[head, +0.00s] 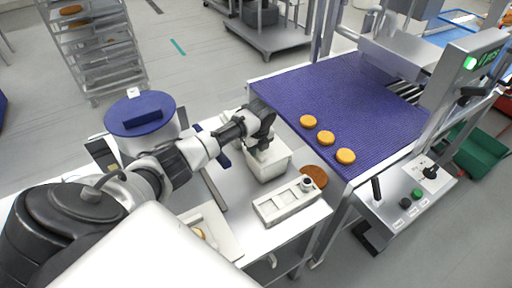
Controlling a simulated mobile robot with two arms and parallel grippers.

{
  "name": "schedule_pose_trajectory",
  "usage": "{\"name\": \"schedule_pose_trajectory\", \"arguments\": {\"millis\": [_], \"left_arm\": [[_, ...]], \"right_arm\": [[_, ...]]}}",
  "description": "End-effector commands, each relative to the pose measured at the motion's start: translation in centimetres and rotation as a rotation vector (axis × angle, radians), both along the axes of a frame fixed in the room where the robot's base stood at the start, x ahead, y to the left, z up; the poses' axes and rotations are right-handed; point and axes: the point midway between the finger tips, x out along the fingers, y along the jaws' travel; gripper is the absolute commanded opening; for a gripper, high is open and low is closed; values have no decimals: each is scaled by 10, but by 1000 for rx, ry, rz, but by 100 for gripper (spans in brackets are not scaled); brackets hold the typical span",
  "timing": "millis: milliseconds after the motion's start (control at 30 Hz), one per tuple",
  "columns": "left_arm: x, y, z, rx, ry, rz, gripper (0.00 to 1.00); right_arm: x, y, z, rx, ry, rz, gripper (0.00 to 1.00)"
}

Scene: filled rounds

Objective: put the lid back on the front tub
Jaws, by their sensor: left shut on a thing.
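My left gripper (260,143) reaches in from the left and points down at a white, box-shaped tub (270,168) in the middle of the steel table. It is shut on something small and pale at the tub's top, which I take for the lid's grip. The fingers hide most of it, so I cannot tell whether the lid touches the rim. Behind my arm stands a round white tub (146,143) with a flat blue lid (139,116) and a raised blue bar on it. My right gripper is not in view.
A white tray with square pockets (286,202) and a brown disc (314,177) lie right of the tub. A blue conveyor belt (325,95) carries three round orange-brown pieces (326,138). A control panel (405,203) stands at right. A rack (92,45) stands at back left.

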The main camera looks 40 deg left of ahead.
Motion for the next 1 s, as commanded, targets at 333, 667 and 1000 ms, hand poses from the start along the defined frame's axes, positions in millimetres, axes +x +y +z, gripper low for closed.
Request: {"name": "schedule_pose_trajectory", "arguments": {"millis": [333, 667, 1000], "left_arm": [[0, 0, -2, 0, 0, 0, 0], [0, 0, -4, 0, 0, 0, 40], [0, 0, -4, 0, 0, 0, 62]], "right_arm": [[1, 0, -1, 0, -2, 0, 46], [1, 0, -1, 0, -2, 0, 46], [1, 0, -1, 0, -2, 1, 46]]}}
